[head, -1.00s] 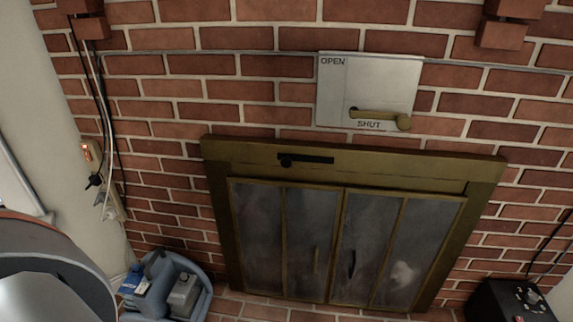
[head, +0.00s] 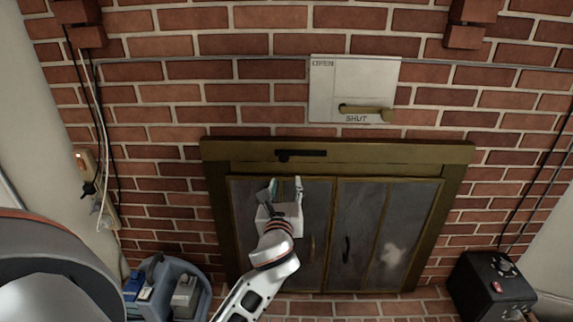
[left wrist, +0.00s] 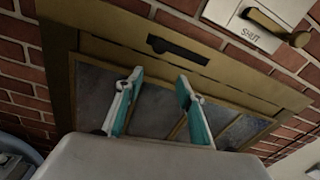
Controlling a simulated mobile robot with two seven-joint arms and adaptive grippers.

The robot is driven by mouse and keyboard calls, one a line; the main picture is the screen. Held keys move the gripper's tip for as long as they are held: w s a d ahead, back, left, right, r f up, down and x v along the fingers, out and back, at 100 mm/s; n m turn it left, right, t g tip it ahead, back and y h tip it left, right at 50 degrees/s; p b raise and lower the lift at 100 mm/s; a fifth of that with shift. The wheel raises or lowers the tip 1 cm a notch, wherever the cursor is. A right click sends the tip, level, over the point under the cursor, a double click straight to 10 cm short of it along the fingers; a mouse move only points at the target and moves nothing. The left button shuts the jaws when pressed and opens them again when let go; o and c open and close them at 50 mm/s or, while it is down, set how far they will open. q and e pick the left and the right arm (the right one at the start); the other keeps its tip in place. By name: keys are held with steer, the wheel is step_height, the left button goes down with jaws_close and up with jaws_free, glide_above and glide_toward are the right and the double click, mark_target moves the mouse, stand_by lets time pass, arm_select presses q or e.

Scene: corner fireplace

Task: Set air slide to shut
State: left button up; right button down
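The dark air slide (head: 301,155) sits in the brass top bar of the fireplace front, its small knob at the left end of a dark slot. It also shows in the left wrist view (left wrist: 178,50). No lettering is readable beside it. My left gripper (head: 285,190) is open and empty, below the slide, in front of the left glass door. In the left wrist view its two teal-padded fingers (left wrist: 159,80) point up toward the slide, apart from it. My right gripper is not in view.
Above the fireplace front, a pale plate (head: 350,80) reads OPEN and SHUT; its brass lever (head: 362,110) lies level just above SHUT. Glass doors (head: 345,235) stand shut below. A blue-grey tub (head: 200,295) is at lower left, a black box (head: 492,288) at lower right.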

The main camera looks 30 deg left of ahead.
mark_target(284, 158)
arm_select(q)
steer(key=shift+m+y, duration=0.5)
steer(key=shift+m, duration=0.2)
steer(key=w+a+r, duration=0.1)
steer(key=w, duration=0.1)
steer(key=w+a+r, duration=0.1)
steer(key=w+a, duration=0.1)
steer(key=w+a+r, duration=0.1)
steer(key=w+a, duration=0.1)
steer(key=w, duration=0.1)
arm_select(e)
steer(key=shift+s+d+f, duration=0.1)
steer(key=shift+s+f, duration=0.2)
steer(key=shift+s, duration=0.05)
arm_select(q)
steer(key=shift+s, duration=0.1)
